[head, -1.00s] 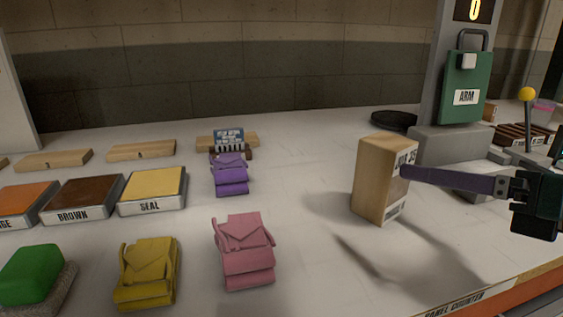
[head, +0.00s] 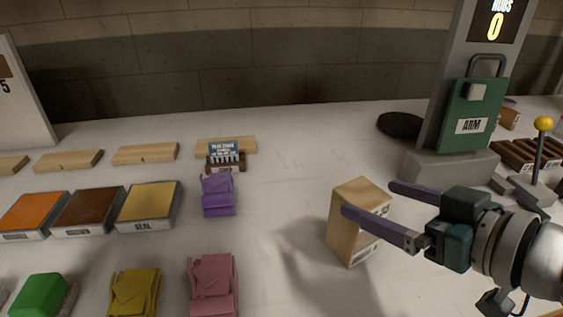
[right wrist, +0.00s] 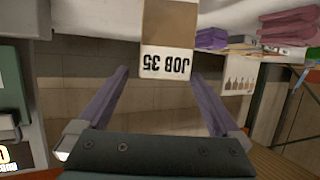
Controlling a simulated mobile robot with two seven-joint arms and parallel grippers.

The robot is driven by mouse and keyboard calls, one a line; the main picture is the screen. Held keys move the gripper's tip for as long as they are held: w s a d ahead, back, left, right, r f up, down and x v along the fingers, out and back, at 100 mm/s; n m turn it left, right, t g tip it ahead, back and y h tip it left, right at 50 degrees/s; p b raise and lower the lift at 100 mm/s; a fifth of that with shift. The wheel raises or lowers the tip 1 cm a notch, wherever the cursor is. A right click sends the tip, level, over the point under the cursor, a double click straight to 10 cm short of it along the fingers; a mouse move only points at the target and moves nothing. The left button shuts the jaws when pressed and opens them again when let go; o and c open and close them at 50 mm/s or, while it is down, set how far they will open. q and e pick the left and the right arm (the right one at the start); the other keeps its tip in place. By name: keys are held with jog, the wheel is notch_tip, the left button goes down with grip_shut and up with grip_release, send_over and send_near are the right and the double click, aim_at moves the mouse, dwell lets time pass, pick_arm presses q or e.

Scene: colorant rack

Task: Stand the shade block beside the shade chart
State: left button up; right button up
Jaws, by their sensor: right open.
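The shade block, a tan upright block (head: 345,225), stands on the pale counter right of centre in the head view. In the right wrist view the block (right wrist: 167,25) shows a white label reading JOB 35, upside down there. My right gripper (head: 368,199) is open, its two purple fingers on either side of the block's upper part; I cannot tell whether they touch it. The fingers (right wrist: 160,72) also flank the block in the wrist view. A white upright panel (head: 22,115) with a brown patch and a 5, perhaps the shade chart, is cut off at the left edge. My left gripper is out of view.
Purple (head: 217,195), pink (head: 213,285) and yellow (head: 135,292) pouch-like items stand left of the block. Orange, brown and yellow pads (head: 148,205) lie farther left. A grey post with a green ARM box (head: 465,120) and a yellow-knobbed lever (head: 541,140) stand right.

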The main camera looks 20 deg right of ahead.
aim_at(347, 188)
jog(key=shift+a+b+x, duration=0.15)
jog(key=shift+x, duration=1.5)
jog(key=shift+a+b+x, duration=0.1)
jog(key=shift+b+x, duration=0.05)
jog(key=shift+x, duration=1.55)
jog(key=shift+r, duration=0.1)
jog(key=shift+c, duration=0.4)
jog(key=c, duration=0.4)
grip_shut()
jog(key=shift+r, duration=0.1)
